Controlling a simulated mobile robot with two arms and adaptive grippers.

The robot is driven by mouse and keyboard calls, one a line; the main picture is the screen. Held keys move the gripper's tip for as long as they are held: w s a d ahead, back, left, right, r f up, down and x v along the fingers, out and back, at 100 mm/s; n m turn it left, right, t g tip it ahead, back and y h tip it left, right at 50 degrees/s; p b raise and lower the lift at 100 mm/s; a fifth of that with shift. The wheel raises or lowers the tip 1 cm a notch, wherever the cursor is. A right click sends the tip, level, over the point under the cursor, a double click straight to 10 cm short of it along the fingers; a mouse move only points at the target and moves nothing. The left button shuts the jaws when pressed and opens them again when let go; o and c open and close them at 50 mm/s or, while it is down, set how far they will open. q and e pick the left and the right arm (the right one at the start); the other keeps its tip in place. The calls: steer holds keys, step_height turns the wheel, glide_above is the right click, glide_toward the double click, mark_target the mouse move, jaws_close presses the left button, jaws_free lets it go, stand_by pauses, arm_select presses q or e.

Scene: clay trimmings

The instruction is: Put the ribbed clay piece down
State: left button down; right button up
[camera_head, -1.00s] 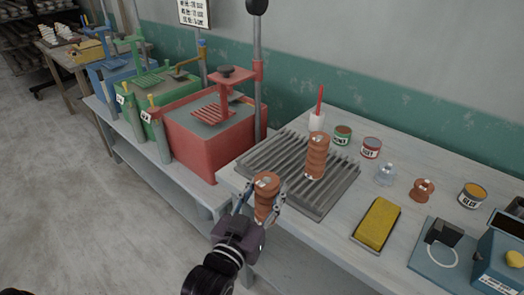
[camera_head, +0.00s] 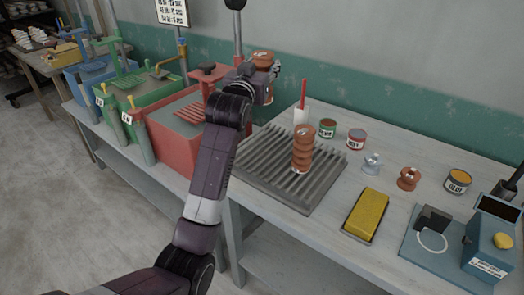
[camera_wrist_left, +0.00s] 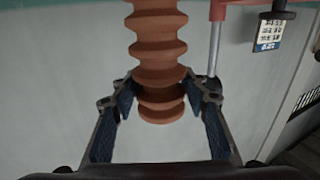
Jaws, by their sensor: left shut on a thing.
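My left gripper (camera_head: 266,84) is raised over the back right of the red tank, with its arm crossing the head view. It is shut on an orange-brown ribbed clay piece (camera_head: 264,56), whose upper end shows above the gripper; the wrist hides much of the rest. In the left wrist view the ribbed piece (camera_wrist_left: 158,45) stands between the two dark fingers (camera_wrist_left: 160,105), gripped near one end. My right gripper is not in view.
The red tank (camera_head: 172,160) and green tank (camera_head: 115,112) stand left of the rack. The rack's front half is bare.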

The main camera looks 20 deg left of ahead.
arm_select(q)
step_height(320, 180, down, 18)
steer(key=p, duration=0.2)
steer(key=shift+w+a, duration=0.25)
steer(key=shift+w, duration=0.1)
steer(key=shift+f, duration=0.1)
steer(key=c, duration=1.2)
jaws_free()
steer(key=shift+f, duration=0.15)
steer(key=shift+o, duration=0.3)
steer(key=s+b, duration=0.1)
steer(key=s, duration=1.1)
steer(key=shift+d, duration=0.3)
